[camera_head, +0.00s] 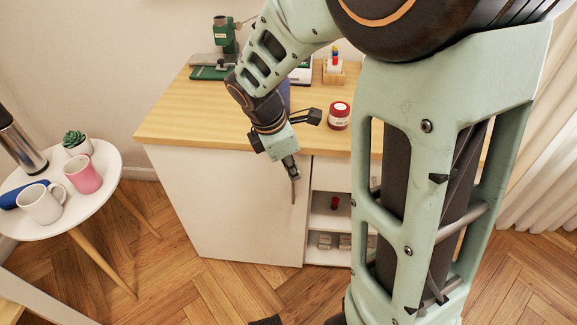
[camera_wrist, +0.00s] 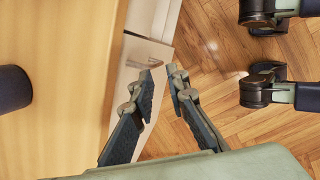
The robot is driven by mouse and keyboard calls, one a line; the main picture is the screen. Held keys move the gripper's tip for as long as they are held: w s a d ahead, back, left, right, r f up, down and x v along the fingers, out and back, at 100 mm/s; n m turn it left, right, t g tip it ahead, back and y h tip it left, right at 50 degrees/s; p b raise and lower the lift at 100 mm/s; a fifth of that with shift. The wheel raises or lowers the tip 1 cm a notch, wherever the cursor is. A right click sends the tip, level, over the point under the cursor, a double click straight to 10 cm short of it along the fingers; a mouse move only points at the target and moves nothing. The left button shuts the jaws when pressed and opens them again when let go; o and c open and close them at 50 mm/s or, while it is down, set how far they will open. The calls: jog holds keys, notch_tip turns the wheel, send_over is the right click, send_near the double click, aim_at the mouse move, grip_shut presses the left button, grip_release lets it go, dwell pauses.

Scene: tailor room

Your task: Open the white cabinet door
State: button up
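The white cabinet door (camera_head: 225,205) is the large flat panel at the left of the cabinet front, and it looks shut. A slim upright handle (camera_head: 293,191) shows near its right edge, just below my gripper (camera_head: 290,168). In the wrist view, my gripper (camera_wrist: 160,73) has its two dark fingers apart with nothing clearly held between them. A handle (camera_wrist: 141,65) shows just beyond the left fingertip, against the pale cabinet front. I cannot tell whether a finger touches it.
The wooden top (camera_head: 190,115) holds a red-lidded jar (camera_head: 339,115) and a green machine (camera_head: 222,45). Open shelves (camera_head: 330,221) lie right of the door. A round white table (camera_head: 100,187) with mugs stands at left. The wooden floor (camera_head: 215,285) before the door is mostly clear.

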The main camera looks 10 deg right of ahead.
aim_at(293, 185)
jog(key=w+f+n+b, duration=0.1)
jog(key=f+n, duration=0.1)
jog(key=f, duration=0.1)
jog(key=w+d+f+n+b, duration=0.1)
jog(key=f+n+b, duration=0.1)
jog(key=f, duration=0.2)
jog(key=w+f+n+t+b, duration=0.1)
jog(key=f+b, duration=0.1)
jog(key=f, duration=0.1)
jog(key=shift+w+d+f+n+h, duration=0.1)
jog(key=shift+d+f+n+h, duration=0.2)
jog(key=shift+f+n+h, duration=0.1)
grip_shut()
